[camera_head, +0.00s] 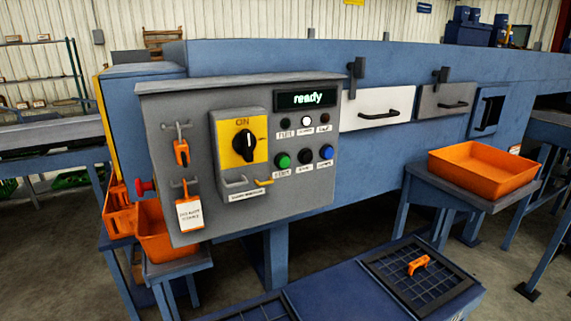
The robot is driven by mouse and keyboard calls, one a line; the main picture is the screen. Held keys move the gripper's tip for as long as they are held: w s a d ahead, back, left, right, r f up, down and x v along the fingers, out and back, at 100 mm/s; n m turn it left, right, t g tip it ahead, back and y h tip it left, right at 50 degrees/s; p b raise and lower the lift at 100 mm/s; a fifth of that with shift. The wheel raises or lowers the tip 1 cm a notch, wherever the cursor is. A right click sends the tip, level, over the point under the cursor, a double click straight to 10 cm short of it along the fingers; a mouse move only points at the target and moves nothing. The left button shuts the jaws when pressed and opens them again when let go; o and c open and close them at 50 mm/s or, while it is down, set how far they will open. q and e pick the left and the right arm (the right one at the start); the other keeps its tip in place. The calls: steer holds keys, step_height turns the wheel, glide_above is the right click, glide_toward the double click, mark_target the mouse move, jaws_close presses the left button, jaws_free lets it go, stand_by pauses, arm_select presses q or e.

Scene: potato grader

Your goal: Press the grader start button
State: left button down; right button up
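The grey control panel (305,190) is mounted on the front of the blue grader. A green button (282,160) sits at the left of its lower button row, with a small label under it that seems to read start. A black button (305,157) and a blue button (326,152) are to its right. The display (305,98) reads "ready". Among the lamps above the buttons, the middle white one (306,122) looks lit. A black rotary switch (244,145) sits on a yellow plate marked "ON". Neither of my grippers is in view.
An orange padlock (181,153) and a white tag (190,214) hang on the panel's left. A red knob (145,187) sticks out beside it. An orange tray (484,172) stands at right. A small orange object (418,264) lies on a dark grid below. Space before the buttons is clear.

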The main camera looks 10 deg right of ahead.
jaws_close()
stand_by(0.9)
